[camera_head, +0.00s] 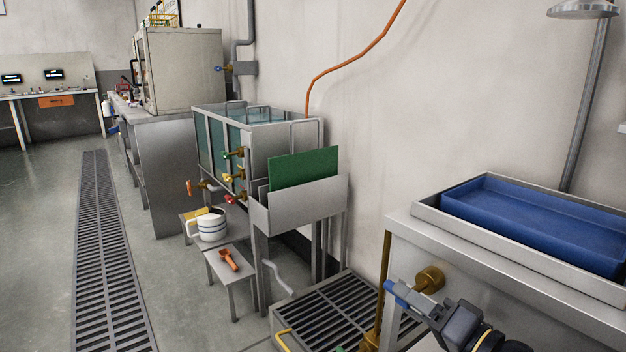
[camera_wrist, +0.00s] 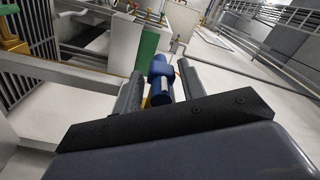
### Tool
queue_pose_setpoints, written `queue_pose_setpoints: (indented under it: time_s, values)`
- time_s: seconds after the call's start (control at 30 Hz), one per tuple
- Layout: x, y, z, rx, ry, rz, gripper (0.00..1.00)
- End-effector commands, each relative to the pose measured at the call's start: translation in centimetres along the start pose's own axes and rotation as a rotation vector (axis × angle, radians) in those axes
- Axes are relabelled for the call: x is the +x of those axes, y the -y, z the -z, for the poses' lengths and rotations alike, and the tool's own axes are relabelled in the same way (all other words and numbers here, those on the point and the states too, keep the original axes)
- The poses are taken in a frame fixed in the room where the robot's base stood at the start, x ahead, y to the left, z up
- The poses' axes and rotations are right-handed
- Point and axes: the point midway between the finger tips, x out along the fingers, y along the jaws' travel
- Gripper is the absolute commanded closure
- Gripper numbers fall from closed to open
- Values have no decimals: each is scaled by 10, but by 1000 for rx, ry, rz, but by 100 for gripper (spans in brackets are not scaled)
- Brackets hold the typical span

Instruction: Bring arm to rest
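My gripper (camera_head: 426,304) is at the lower right of the head view, in front of the bench with the blue tray. In the wrist view its two grey fingers (camera_wrist: 160,88) stand apart. A blue lever handle (camera_wrist: 161,68) shows between them, with a gap on each side, so the gripper looks open and not closed on it. In the head view the blue handle (camera_head: 397,291) shows just beyond the fingertips, beside a round brass fitting (camera_head: 430,278). How far the fingers reach along the handle is hard to tell.
A metal bench (camera_head: 455,262) bears a blue tray (camera_head: 545,232) close to my arm. A floor grate (camera_head: 340,312) and a rack with a green panel (camera_head: 304,168) lie to the left. A small stool holds an orange tool (camera_head: 229,260). The left floor is clear.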

Motion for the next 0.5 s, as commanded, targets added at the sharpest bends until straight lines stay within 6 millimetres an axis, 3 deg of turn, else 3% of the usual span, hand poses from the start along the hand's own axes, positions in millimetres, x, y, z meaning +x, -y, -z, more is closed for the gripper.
queue_pose_setpoints:
  time_s: [0.5]
  values:
    - [7, 0, 0, 1, 0, -1, 61]
